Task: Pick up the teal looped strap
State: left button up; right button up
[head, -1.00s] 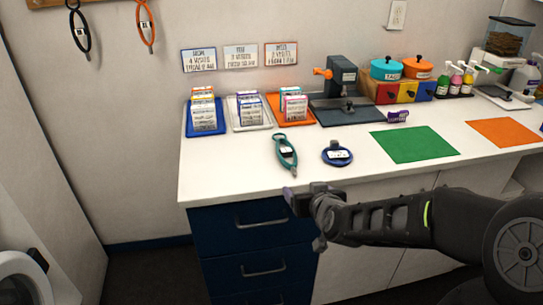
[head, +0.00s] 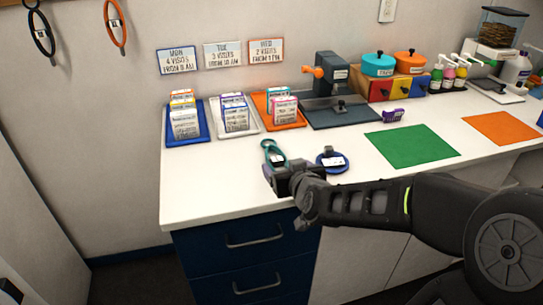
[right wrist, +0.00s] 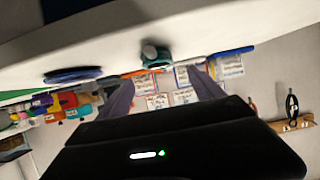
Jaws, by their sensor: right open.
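The teal looped strap (head: 270,150) lies on the white counter near its front edge, in front of the white and orange trays. In the head view my right gripper covers its nearer part, and only the far loop shows. In the right wrist view the strap (right wrist: 155,54) shows end-on, between and beyond the two fingers. My right gripper (head: 277,168) is low over the counter at the strap's near end, open, its fingers (right wrist: 160,88) apart. I cannot tell whether they touch the strap. My left gripper is not in view.
A blue round strap (head: 332,161) lies close to the right of my gripper. Behind stand a blue tray (head: 172,136), a white tray (head: 217,131) and an orange tray (head: 262,106) with cards. A green mat (head: 411,143) lies to the right. The counter's left front is clear.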

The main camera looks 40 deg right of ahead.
aim_at(277, 160)
jog(key=shift+s+r, duration=0.1)
jog(key=shift+s, duration=0.15)
jog(key=shift+x, duration=1.45)
jog(key=shift+a, duration=0.1)
jog(key=shift+x, duration=2.55)
jog(key=shift+c, duration=0.5)
jog(key=c, duration=1.4)
jog(key=shift+c, duration=0.2)
